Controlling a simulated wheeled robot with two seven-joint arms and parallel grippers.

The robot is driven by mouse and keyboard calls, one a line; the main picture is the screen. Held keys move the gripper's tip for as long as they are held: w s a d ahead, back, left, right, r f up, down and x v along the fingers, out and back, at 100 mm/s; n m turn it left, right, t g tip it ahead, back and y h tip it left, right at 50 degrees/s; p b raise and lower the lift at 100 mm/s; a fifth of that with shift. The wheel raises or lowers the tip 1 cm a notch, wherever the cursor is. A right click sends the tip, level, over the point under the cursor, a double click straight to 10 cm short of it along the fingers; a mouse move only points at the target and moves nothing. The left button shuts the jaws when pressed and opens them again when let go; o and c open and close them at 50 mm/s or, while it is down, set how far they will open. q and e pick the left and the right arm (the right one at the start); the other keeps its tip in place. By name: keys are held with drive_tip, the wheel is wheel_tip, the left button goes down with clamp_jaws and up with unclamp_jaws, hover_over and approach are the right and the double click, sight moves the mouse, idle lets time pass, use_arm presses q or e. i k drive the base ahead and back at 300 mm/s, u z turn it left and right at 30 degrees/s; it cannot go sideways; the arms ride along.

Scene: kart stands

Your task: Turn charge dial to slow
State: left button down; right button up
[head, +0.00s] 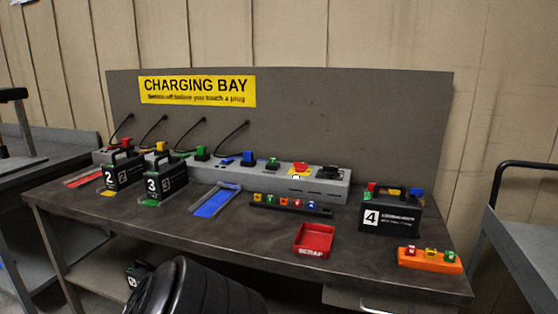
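The grey charger strip (312,187) runs along the back of the bench below the yellow CHARGING BAY sign (197,91). A small black fitting (330,173) sits on top of its right end; it may be the charge dial, but it is too small to read its setting. Left of it is a red button on a yellow plate (299,169). Red, yellow, green and blue plugs stand along the strip, with black cables to the back panel. Neither of my grippers is in view.
Black batteries marked 2 (122,174) and 3 (163,184) stand at left, battery 4 (390,216) at right. A blue-marked bay (215,203), a connector rack (290,204), a red SCRAP tray (314,240) and an orange block (430,260) occupy the bench (258,236).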

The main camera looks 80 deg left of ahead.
sight(330, 170)
drive_tip(key=u, duration=2.4)
